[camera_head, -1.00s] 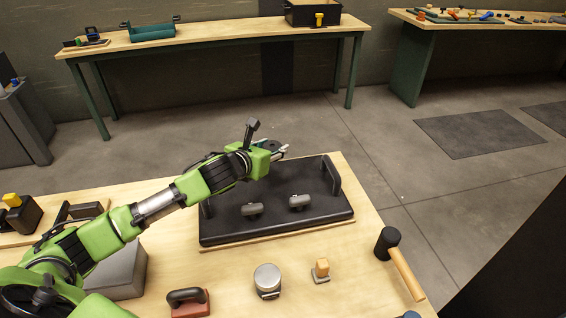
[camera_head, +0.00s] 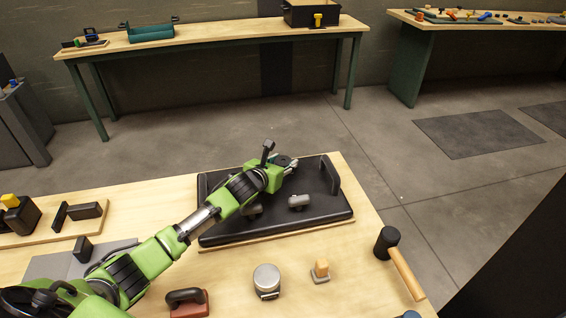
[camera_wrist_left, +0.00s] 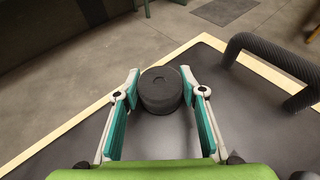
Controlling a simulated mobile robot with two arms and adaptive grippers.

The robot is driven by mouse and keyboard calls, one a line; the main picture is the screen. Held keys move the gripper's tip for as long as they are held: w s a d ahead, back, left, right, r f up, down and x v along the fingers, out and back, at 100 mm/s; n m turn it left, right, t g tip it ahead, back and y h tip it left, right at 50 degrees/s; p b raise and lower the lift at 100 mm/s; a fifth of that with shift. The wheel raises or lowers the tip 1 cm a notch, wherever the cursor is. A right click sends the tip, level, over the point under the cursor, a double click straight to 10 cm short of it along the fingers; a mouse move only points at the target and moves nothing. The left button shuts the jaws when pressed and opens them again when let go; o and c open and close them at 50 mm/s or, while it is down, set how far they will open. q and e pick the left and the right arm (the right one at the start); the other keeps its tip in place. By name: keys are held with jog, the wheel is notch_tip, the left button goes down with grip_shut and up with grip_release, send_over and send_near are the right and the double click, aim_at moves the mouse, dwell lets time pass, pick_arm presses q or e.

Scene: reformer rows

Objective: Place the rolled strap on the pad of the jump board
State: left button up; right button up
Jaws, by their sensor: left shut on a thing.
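The rolled strap (camera_wrist_left: 161,92) is a dark, round, thick roll. My left gripper (camera_wrist_left: 160,95) is shut on it, with one teal-lined finger on each side. The jump board's black pad (camera_head: 325,209) lies on a wooden base at the far side of the near table; it also shows in the left wrist view (camera_wrist_left: 255,135). In the head view my left gripper (camera_head: 290,166) is over the far part of the pad, near the black handle bar (camera_head: 330,175) at its right end. Whether the roll touches the pad I cannot tell. My right gripper is not in view.
Beyond the table's far edge is floor.

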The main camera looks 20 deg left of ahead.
pick_arm(q)
jog(key=o, duration=1.1)
jog(key=shift+f, duration=0.1)
jog(key=v, duration=1.2)
jog(key=shift+r, duration=0.2)
